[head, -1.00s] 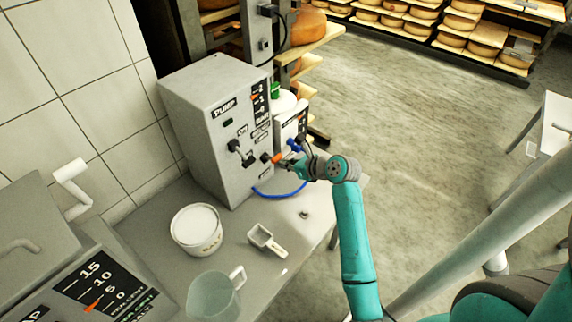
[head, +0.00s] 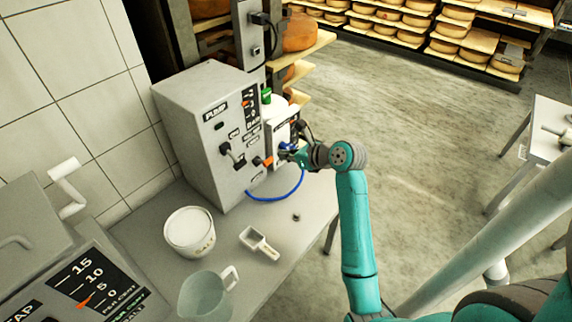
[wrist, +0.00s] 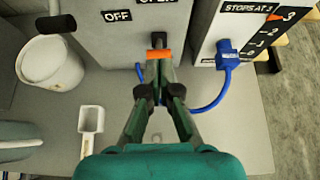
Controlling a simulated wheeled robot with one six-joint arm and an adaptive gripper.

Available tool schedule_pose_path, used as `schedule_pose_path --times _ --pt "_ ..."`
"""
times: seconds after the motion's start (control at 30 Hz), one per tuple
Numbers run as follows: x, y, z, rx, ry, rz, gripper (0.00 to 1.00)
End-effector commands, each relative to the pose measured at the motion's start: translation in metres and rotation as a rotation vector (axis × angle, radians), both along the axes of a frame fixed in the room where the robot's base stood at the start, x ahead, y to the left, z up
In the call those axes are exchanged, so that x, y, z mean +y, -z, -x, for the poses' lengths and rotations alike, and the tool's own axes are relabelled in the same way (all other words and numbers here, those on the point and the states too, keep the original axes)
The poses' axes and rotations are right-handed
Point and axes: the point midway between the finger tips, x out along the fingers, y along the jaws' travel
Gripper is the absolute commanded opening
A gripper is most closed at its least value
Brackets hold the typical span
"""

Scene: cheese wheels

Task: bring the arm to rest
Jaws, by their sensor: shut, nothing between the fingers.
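My gripper (head: 290,153) is at the end of the teal arm, in front of the grey pump box's right side. In the wrist view its fingers (wrist: 158,76) are shut and empty. Their tips appear just below an orange-tipped lever (wrist: 158,56) on the pump box; I cannot tell whether they touch it. The orange lever also shows in the head view (head: 266,161), left of the gripper. The pump box (head: 205,135) stands on the grey bench against the tiled wall.
A blue connector (wrist: 227,58) with a blue hose is close right of my gripper. A white tub (head: 189,231), a white scoop (head: 260,243) and a clear jug (head: 203,296) stand on the bench (head: 296,240). Open floor (head: 430,150) lies to the right.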

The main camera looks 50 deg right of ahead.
Motion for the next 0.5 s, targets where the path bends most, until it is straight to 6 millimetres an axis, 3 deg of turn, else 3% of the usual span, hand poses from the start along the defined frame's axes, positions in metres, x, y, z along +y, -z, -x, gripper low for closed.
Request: schedule_pose_path --times 0.17,0.5 --pt "-0.0001 -0.0103 -0.0001 0.000 0.000 0.001 0.00" --pt "0.0000 -0.0109 0.0000 0.001 0.000 0.000 0.00"
